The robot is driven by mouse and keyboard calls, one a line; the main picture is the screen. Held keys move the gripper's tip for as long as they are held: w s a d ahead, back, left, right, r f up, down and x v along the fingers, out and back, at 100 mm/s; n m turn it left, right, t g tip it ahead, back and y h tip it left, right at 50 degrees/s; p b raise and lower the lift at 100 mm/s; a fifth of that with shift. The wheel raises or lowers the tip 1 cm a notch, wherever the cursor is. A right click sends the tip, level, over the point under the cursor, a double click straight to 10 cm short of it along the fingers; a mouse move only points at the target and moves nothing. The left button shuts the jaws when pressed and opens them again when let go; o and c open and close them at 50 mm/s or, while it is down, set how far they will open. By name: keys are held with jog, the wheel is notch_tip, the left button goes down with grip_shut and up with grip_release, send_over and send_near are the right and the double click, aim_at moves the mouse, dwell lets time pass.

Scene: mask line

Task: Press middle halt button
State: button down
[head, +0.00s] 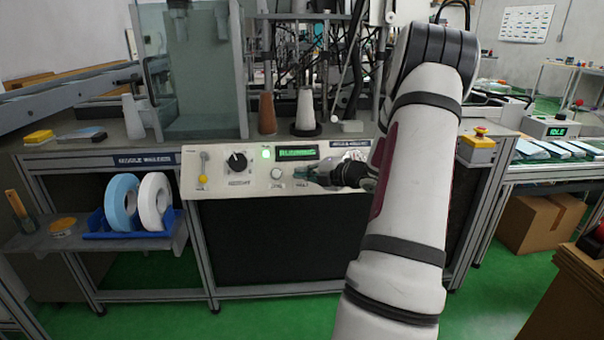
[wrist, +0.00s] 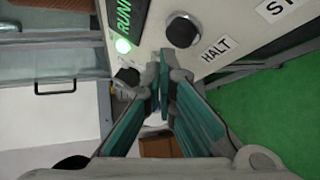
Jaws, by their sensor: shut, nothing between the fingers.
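In the wrist view, a round dark button (wrist: 182,30) with a light collar sits on the cream control panel, beside a label reading HALT (wrist: 217,48). My gripper (wrist: 162,60) is shut and empty, its teal-sided fingers pointing at the panel. In that picture the fingertips lie just below and left of the HALT button; whether they touch the panel I cannot tell. In the head view my gripper (head: 312,174) is in front of the panel (head: 215,182), below the green display (head: 297,152), and hides part of the panel there. A pale round button (head: 277,173) shows left of it.
A black selector knob (head: 237,160), a lit green lamp (head: 266,153) and a yellow-tipped lever (head: 203,178) are on the panel's left. A yellow box with a red button (head: 478,145) stands at the right. Cones (head: 305,110) stand behind the panel. Green floor is open in front.

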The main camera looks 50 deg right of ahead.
jog(key=shift+f, duration=0.1)
jog(key=shift+w+d+f+p, duration=0.15)
jog(key=shift+w+d+p, duration=0.05)
jog(key=shift+d+p, duration=0.1)
jog(key=shift+w+d+f, duration=0.2)
jog(key=shift+f, duration=0.1)
dwell(0.8)
jog(key=shift+a+r+p, duration=0.1)
jog(key=shift+r+p, duration=0.05)
jog(key=shift+p, duration=0.15)
jog(key=shift+s+a+r+p, duration=0.4)
jog(key=shift+s+p, duration=0.05)
jog(key=shift+p, duration=0.15)
jog(key=shift+r, duration=0.1)
jog(key=s+a+r+p, duration=0.2)
jog(key=a+r+p, duration=0.1)
jog(key=shift+s+p, duration=0.25)
jog(key=shift+p, duration=0.05)
